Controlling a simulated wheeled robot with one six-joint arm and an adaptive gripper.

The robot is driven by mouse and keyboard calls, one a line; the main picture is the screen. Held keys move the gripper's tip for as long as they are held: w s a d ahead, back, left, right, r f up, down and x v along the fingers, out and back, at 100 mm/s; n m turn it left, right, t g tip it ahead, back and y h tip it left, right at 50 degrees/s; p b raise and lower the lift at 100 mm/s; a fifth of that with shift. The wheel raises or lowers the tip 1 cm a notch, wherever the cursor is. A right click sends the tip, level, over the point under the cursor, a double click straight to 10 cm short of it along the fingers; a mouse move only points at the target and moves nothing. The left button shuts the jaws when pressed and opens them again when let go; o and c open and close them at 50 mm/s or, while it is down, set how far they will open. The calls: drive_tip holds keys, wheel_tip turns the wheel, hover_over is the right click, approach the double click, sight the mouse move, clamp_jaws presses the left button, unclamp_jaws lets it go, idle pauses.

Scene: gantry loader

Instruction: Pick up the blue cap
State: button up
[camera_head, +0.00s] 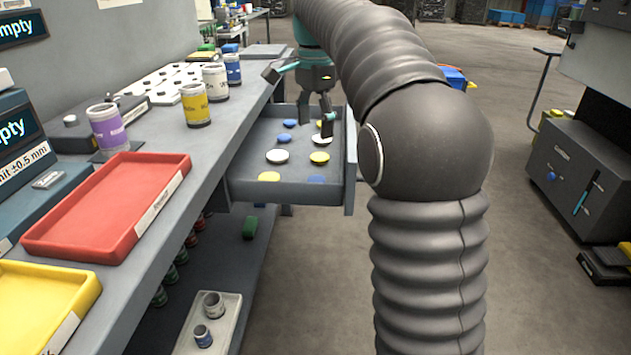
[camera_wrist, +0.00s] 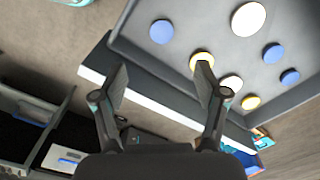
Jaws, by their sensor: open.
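Three blue caps lie flat in the open grey drawer (camera_head: 240,180): one at the front (camera_head: 316,180), one at the back (camera_head: 290,123) and one at the left (camera_head: 284,138). The wrist view also shows three blue caps: one at upper middle (camera_wrist: 162,31) and two at the right (camera_wrist: 273,53), (camera_wrist: 290,76). My gripper (camera_head: 316,115) is over the back right part of the drawer. In the wrist view my gripper (camera_wrist: 162,80) has its fingers wide apart with nothing between them. Its right finger partly covers a yellow cap (camera_wrist: 201,58).
White caps (camera_head: 277,156) and yellow caps (camera_head: 320,157) lie among the blue ones. The drawer's raised walls surround them. The bench to the left holds a red tray (camera_head: 60,233), a yellow tray (camera_head: 80,290) and labelled jars (camera_head: 195,105).

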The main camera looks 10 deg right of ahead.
drive_tip(key=b, duration=0.1)
hover_over(316, 179)
drive_tip(key=f, duration=0.7)
drive_tip(key=shift+s+a+f, duration=0.15)
drive_tip(key=shift+s+f, duration=0.1)
drive_tip(key=shift+f, duration=0.1)
drive_tip(key=shift+w+f+b, duration=0.2)
drive_tip(key=shift+f+b, duration=0.2)
drive_tip(key=shift+f, duration=2.35)
drive_tip(key=c, duration=0.9)
